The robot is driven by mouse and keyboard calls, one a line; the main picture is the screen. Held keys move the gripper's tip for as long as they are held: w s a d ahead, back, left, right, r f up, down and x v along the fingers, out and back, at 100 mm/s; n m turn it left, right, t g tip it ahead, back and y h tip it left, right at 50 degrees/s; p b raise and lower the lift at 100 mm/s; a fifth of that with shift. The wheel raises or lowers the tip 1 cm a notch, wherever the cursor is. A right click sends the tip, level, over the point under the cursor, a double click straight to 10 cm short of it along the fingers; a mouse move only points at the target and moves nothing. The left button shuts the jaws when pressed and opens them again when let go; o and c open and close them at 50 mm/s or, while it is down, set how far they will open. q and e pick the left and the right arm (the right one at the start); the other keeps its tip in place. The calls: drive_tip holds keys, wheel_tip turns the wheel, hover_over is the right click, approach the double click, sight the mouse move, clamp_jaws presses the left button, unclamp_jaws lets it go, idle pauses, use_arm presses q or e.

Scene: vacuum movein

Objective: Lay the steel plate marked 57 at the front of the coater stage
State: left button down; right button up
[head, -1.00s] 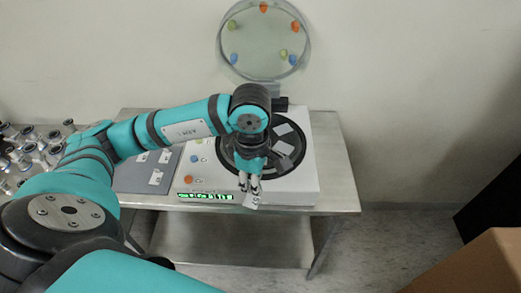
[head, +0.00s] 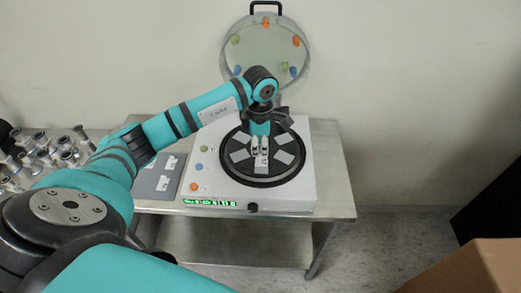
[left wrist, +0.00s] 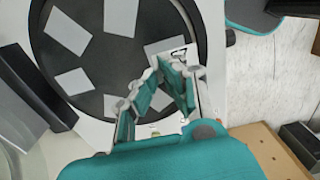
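The coater stage is a round black disc (head: 261,181) in the top of a white machine. Several grey plates lie around it, one of them at its left (head: 240,155). My left gripper (head: 260,148) reaches over the stage from the back, pointing down. Its fingers are close together on the edge of a light steel plate (head: 261,162) at the front of the disc. The left wrist view shows this plate (left wrist: 167,46) at the tips of my left gripper (left wrist: 176,66), with a dark mark too small to read. Whether it touches the disc is unclear. My right gripper is out of view.
The round clear lid (head: 265,52) stands open behind the machine (head: 215,182). A grey tray (head: 147,186) with white-labelled pieces lies to its left. Metal fittings (head: 40,150) crowd the far left. A cardboard box (head: 475,270) stands at lower right. The table's right end is clear.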

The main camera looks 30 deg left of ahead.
sight(260, 153)
use_arm(q)
drive_tip(key=shift+w+a, duration=0.15)
drive_tip(key=shift+w, duration=0.15)
drive_tip(key=shift+f+p, duration=0.25)
drive_tip(key=shift+p, duration=0.15)
wheel_tip(260, 153, down, 2)
drive_tip(key=shift+f+p, duration=0.25)
drive_tip(key=shift+p, duration=0.3)
drive_tip(key=shift+w+f, duration=0.1)
drive_tip(key=shift+f, duration=0.15)
drive_tip(key=shift+f, duration=0.1)
drive_tip(key=shift+f, duration=0.15)
drive_tip(key=c, duration=1.5)
unclamp_jaws()
